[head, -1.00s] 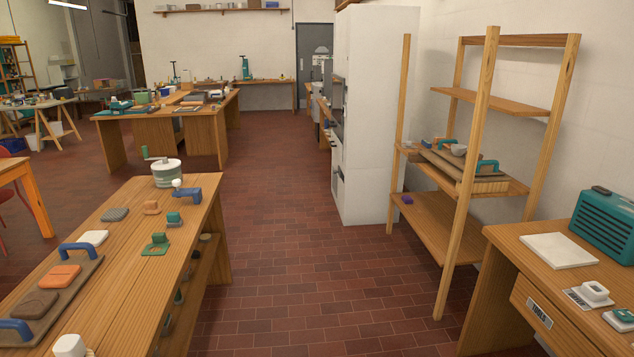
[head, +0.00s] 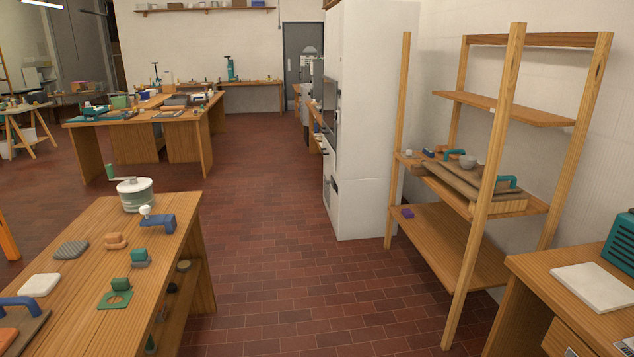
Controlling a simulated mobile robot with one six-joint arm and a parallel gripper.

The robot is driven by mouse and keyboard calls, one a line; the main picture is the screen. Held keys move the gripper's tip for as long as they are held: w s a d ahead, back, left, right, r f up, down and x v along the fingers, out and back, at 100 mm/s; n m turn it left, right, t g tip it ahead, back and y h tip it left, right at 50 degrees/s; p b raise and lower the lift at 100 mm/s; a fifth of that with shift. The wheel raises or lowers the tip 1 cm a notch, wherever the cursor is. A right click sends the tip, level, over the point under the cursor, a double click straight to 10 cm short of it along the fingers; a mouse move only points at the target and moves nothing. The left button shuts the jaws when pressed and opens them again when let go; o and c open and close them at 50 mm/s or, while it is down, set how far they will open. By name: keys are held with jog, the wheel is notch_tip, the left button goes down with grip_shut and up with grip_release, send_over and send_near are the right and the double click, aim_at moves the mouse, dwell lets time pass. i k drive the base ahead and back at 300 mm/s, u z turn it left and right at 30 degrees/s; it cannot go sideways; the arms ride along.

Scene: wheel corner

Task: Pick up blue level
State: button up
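I cannot make out a blue level for certain. A small blue item (head: 428,153) lies on the middle board of the wooden shelf, too small to identify. A blue tool with a white knob (head: 155,222) sits on the wooden table at the left; its shape does not look like a level. A blue-handled tray (head: 22,328) is cut off at the lower left edge. My gripper is not in view.
The wooden table (head: 92,222) stands at the left, holding a crank pot (head: 136,196). The open wooden shelf (head: 440,237) and a desk (head: 570,295) stand at the right. A white cabinet (head: 365,130) is behind. The brick floor (head: 280,260) between is clear.

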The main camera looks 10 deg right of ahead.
aim_at(426, 152)
jog(key=z, duration=0.25)
jog(key=i, duration=1.6)
jog(key=z, duration=0.55)
jog(key=i, duration=1.15)
jog(key=z, duration=0.15)
jog(key=k, duration=0.6)
jog(key=u, duration=0.5)
jog(key=i, duration=0.55)
jog(key=u, duration=0.2)
